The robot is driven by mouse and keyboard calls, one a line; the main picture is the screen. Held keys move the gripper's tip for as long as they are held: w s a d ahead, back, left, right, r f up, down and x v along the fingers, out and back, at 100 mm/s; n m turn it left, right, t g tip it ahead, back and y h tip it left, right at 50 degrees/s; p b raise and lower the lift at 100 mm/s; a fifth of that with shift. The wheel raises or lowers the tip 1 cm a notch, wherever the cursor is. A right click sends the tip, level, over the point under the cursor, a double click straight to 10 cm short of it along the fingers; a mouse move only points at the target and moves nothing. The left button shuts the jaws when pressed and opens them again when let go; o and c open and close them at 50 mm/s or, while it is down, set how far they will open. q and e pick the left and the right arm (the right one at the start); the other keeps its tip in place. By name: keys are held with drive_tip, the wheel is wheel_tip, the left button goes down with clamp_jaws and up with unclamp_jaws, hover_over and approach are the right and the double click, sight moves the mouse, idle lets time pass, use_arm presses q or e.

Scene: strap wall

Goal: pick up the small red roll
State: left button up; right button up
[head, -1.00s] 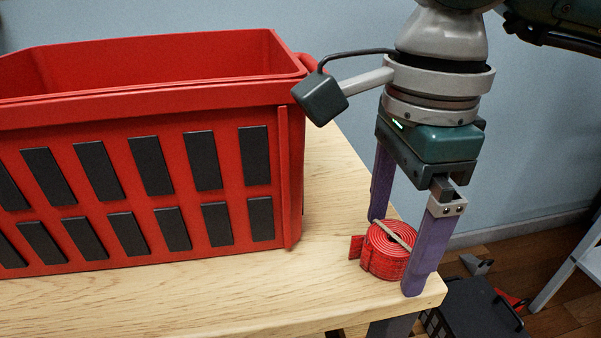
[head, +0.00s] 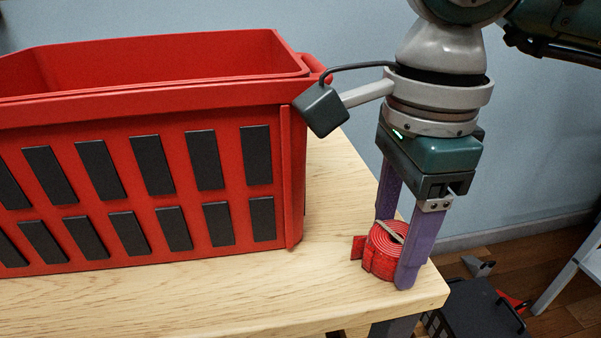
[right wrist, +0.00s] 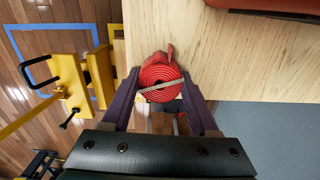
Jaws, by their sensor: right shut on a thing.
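The small red roll (head: 381,254) is a coiled red strap with a pale band across its top, at the right front corner of the wooden table. It also shows in the right wrist view (right wrist: 161,74), between the two purple fingers. My right gripper (head: 394,250) points down and is shut on the roll, with a finger on either side. The near finger hides part of the roll's right side. A short strap end sticks out to the left. The roll is at table level; I cannot tell whether it touches the top. My left gripper is not in view.
A large red crate (head: 150,100) with black slats stands on the wooden table (head: 200,300), left of the roll. The table's right edge is close to the roll. A dark cart or box (head: 475,305) stands on the floor beyond it.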

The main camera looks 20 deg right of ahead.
drive_tip(key=shift+c, duration=0.9)
